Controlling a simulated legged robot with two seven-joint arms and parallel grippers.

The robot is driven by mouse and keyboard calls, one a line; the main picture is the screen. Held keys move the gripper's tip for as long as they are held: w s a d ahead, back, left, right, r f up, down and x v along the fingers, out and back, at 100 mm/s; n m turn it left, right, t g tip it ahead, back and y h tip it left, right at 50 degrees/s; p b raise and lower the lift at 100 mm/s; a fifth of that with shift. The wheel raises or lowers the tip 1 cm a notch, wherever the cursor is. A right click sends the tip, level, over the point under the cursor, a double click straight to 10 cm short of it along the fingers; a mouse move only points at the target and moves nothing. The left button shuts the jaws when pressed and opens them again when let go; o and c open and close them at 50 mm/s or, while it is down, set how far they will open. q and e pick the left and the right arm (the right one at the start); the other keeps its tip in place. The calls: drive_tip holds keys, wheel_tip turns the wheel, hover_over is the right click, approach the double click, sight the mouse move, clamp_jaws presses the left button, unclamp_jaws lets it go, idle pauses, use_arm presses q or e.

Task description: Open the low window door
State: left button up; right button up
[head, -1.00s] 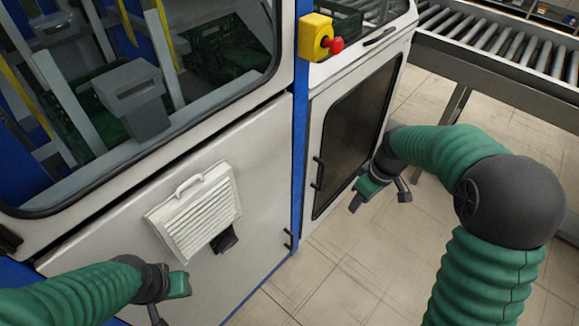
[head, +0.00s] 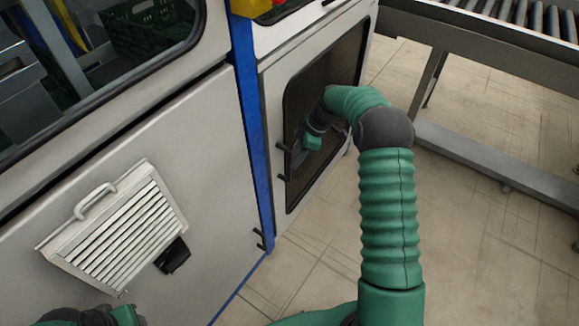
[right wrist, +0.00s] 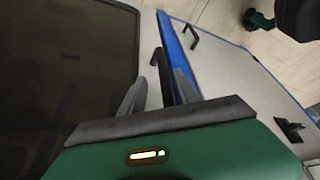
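The low window door (head: 272,105) is a pale panel with a dark window (head: 345,62), right of the blue post; it looks closed. Its black handle (head: 282,176) is on the door's left side, partly hidden by my right gripper (head: 297,158). In the right wrist view, the door's dark window (right wrist: 65,60) fills the left. The black handle (right wrist: 160,66) runs between the two grey fingers of my right gripper (right wrist: 160,88), which are apart; contact cannot be told. My left gripper (head: 128,316) is at the bottom left edge, mostly cut off.
A white louvred vent (head: 120,228) with a handle is on the neighbouring pale panel. A blue post (head: 252,140) separates the panels. A roller conveyor (head: 490,50) stands at the right. The tiled floor (head: 490,240) between is clear.

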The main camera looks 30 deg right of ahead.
sight(290, 178)
drive_tip(key=x, duration=0.4)
drive_tip(key=shift+a+r+b, duration=0.1)
drive_tip(key=shift+a+b, duration=0.2)
drive_tip(key=shift+a, duration=0.45)
drive_tip(key=shift+d, duration=0.55)
drive_tip(key=c, duration=0.6)
clamp_jaws()
drive_tip(key=shift+w+a, duration=0.1)
drive_tip(key=shift+a, duration=0.2)
